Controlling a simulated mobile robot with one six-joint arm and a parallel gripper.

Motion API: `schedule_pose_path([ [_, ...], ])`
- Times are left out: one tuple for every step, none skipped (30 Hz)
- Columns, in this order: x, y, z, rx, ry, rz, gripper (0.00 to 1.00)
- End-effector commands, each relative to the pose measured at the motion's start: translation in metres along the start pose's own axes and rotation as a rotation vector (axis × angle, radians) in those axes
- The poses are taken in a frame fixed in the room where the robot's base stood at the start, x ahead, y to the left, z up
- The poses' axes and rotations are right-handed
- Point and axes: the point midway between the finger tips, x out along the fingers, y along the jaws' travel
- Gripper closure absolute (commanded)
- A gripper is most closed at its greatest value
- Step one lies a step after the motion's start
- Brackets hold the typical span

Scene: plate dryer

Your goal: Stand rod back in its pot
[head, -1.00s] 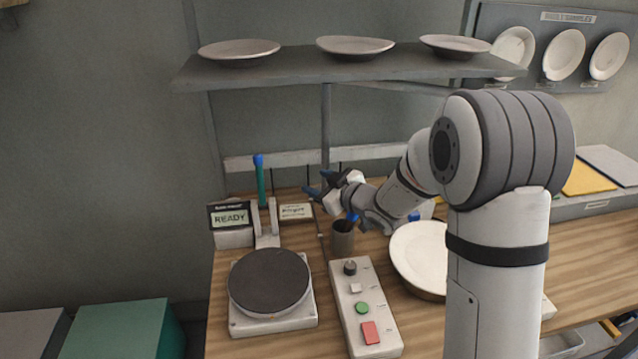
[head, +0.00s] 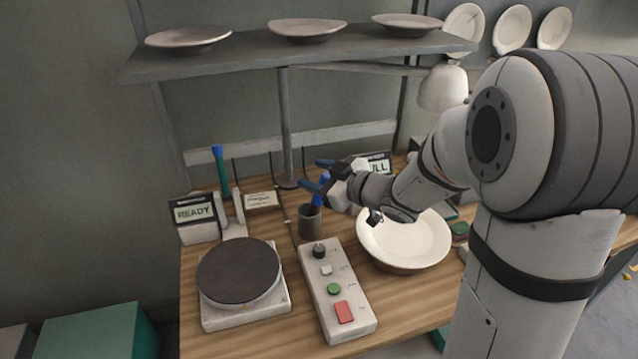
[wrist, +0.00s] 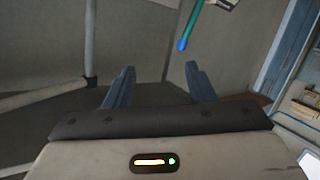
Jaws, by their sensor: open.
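A teal rod (head: 221,172) with a blue tip stands nearly upright at the back left, beside a pale upright stand (head: 238,215). Its lower end is hidden. Its blue-tipped end also shows at the top of the wrist view (wrist: 188,32), beyond the fingertips and apart from them. A dark pot (head: 310,222) stands on the bench right of the rod. A blue piece (head: 317,199) shows at the pot's mouth, partly hidden by my gripper. My gripper (head: 314,174) is open with blue fingers pointing left, above the pot. Nothing lies between the fingers (wrist: 160,70).
A hotplate (head: 240,275) and a button panel (head: 335,290) stand in front. A white dish (head: 405,240) lies right of the pot, under my arm. A READY display (head: 195,212) stands left. A shelf (head: 300,62) with plates hangs above.

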Motion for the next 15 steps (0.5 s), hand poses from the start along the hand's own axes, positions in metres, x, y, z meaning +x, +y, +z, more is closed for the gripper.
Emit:
schedule_pose_path([
  [-0.002, 0.000, 0.000, 0.000, 0.000, 0.000, 0.50],
  [-0.002, 0.000, 0.000, 0.000, 0.000, 0.000, 0.50],
  [-0.003, 0.000, 0.000, 0.000, -0.001, 0.002, 0.50],
  [-0.003, 0.001, 0.000, -0.001, -0.005, 0.006, 0.50],
  [-0.004, 0.003, 0.000, -0.001, -0.012, 0.016, 0.50],
  [-0.006, 0.006, 0.000, -0.002, -0.026, 0.036, 0.50],
  [-0.008, 0.010, 0.000, -0.003, -0.043, 0.059, 0.50],
  [-0.011, 0.015, 0.000, -0.002, -0.065, 0.089, 0.50],
  [-0.018, 0.023, 0.001, 0.000, -0.103, 0.137, 0.50],
  [-0.024, 0.030, 0.002, 0.004, -0.137, 0.179, 0.50],
  [-0.031, 0.037, 0.004, 0.011, -0.176, 0.225, 0.50],
  [-0.044, 0.045, 0.006, 0.026, -0.234, 0.289, 0.50],
  [-0.054, 0.051, 0.008, 0.041, -0.278, 0.338, 0.50],
  [-0.066, 0.056, 0.011, 0.061, -0.324, 0.384, 0.50],
  [-0.082, 0.059, 0.014, 0.093, -0.385, 0.441, 0.50],
])
